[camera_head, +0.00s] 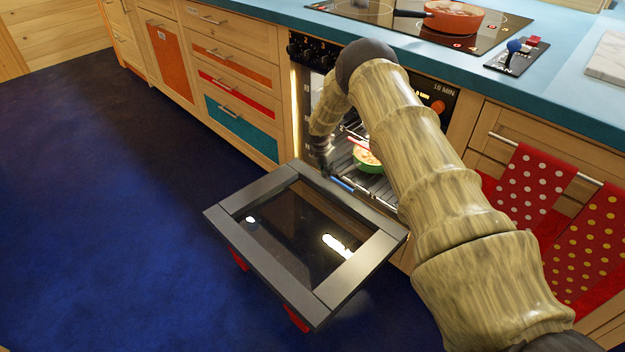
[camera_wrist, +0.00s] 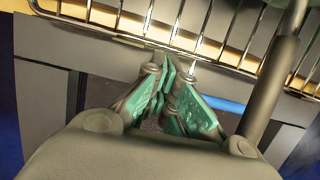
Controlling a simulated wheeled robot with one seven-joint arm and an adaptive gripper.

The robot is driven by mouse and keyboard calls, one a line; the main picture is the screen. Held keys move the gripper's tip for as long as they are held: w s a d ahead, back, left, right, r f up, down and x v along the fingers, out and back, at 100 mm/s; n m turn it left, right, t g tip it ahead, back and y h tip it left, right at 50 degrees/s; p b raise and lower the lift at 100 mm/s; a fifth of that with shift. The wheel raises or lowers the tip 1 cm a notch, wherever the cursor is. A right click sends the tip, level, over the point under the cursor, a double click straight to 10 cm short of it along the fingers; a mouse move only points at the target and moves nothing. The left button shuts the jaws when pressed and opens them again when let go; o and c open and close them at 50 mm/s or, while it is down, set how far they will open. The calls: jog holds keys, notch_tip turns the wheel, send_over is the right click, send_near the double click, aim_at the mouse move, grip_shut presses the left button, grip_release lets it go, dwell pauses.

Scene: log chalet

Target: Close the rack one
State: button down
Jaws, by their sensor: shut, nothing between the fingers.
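The oven door hangs open and level below the lit oven, with its dark glass pane (camera_head: 293,232) facing up. The wire rack (camera_head: 348,163) shows inside the oven behind the arm, with a green dish of food (camera_head: 366,159) on it. In the wrist view the rack's front bars (camera_wrist: 140,32) run across the top. My gripper (camera_wrist: 172,82) is shut and empty, its green-padded fingertips close to the rack's front edge. I cannot tell whether they touch it. In the head view my gripper (camera_head: 322,165) is at the oven opening's left side, partly hidden.
A blue strip (camera_head: 341,184) lies at the oven's lower front edge. An orange pan (camera_head: 452,17) stands on the hob above. Red dotted towels (camera_head: 535,180) hang at the right. Drawers line the left, and the blue floor is clear there.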

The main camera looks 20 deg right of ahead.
aim_at(335, 167)
jog(key=d, duration=0.1)
jog(key=w+d, duration=0.1)
jog(key=d, duration=0.1)
jog(key=shift+d, duration=0.3)
jog(key=shift+w+d, duration=0.15)
jog(key=shift+d, duration=0.15)
jog(key=shift+w, duration=0.1)
